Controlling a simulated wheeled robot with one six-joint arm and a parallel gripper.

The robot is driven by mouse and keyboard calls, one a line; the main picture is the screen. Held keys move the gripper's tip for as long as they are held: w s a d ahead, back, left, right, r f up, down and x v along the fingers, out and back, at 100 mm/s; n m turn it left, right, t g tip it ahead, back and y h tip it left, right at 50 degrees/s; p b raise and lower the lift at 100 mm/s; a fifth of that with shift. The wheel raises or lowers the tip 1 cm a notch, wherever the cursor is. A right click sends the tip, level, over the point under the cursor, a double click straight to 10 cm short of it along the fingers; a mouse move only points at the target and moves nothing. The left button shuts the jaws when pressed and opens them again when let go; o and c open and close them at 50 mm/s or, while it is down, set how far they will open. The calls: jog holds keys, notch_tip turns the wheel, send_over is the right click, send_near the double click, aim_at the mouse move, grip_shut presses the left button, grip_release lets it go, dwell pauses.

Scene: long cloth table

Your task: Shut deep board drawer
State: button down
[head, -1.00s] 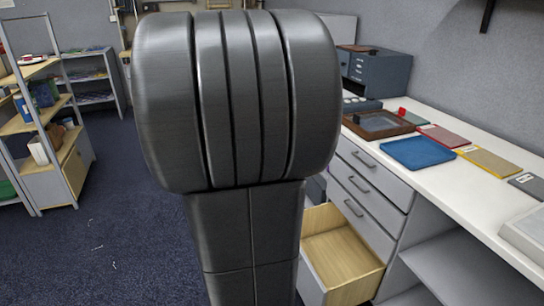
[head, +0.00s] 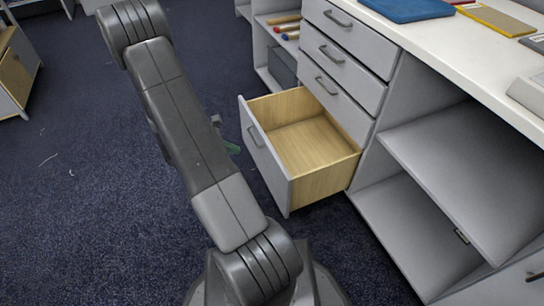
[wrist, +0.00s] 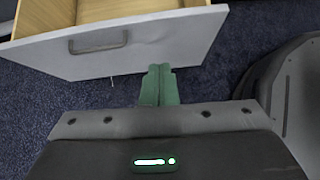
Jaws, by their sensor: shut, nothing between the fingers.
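The deep bottom drawer (head: 310,150) stands pulled out of the cabinet under the table, and its wooden inside is empty. Its grey front (head: 265,153) with a bar handle (head: 255,136) faces left, toward my arm. In the wrist view the drawer front (wrist: 150,48) and its handle (wrist: 98,42) lie just beyond my gripper (wrist: 160,70). The green fingers are shut and empty, near the lower edge of the front and right of the handle; I cannot tell if they touch it. In the head view my arm hides most of the gripper; only a green bit shows.
Several shut drawers (head: 345,55) sit above the open one. Open grey shelves (head: 465,165) stand to its right. A blue tray (head: 405,9) lies on the white table (head: 440,45). The dark carpet (head: 80,190) left of the drawer is clear.

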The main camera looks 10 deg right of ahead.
jog(key=f, duration=0.2)
jog(key=b, duration=0.4)
send_near(271, 155)
notch_tip(271, 155, down, 4)
jog(key=d, duration=0.3)
jog(key=shift+w+d+r+n+b, duration=0.1)
jog(key=shift+w+r+n+b, duration=0.05)
jog(key=shift+w+n+b, duration=0.2)
jog(key=shift+d, duration=0.5)
jog(key=shift+w, duration=0.1)
